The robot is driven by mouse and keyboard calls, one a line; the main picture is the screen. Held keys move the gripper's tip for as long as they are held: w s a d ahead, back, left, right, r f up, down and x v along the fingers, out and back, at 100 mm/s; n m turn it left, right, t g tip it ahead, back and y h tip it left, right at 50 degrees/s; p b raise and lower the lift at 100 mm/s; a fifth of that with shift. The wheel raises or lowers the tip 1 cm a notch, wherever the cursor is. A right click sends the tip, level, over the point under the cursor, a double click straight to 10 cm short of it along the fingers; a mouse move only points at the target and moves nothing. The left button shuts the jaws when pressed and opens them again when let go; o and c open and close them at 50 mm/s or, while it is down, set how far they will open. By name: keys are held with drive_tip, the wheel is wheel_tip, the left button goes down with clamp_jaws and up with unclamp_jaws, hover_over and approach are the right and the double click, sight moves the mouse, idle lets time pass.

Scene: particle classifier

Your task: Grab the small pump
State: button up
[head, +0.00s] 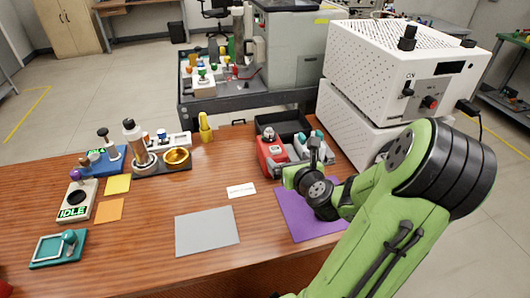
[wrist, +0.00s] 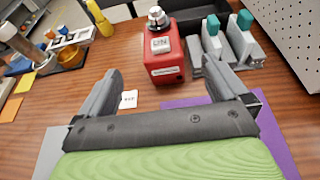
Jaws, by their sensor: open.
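A red box-shaped device with a silver knob on top and a white "ON" label, likely the small pump (head: 269,156), stands on the wooden table beyond the purple mat. In the wrist view the red device (wrist: 165,62) is upright, ahead of and between my fingers. My gripper (head: 316,150) is at the device's right in the head view, and partly hides what is behind it. In the wrist view my gripper (wrist: 160,68) is open, with nothing held between its fingers. No contact with the device can be made out.
A grey holder with teal-topped parts (wrist: 232,45) stands close right of the red device. A black tray (head: 284,124) is behind it. The purple mat (head: 300,222) lies in front. White perforated boxes (head: 360,125) rise at the right. A grey mat (head: 207,231) lies left.

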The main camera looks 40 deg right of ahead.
sight(276, 150)
drive_tip(key=p+x, duration=0.3)
drive_tip(key=x, duration=0.2)
drive_tip(key=p+x, duration=0.2)
drive_tip(key=x, duration=0.3)
drive_tip(key=f+p+x, duration=0.1)
drive_tip(key=p+x, duration=0.2)
drive_tip(key=x, duration=0.2)
drive_tip(key=shift+p, duration=0.35)
drive_tip(key=shift+s+r, duration=0.1)
drive_tip(key=c, duration=1.4)
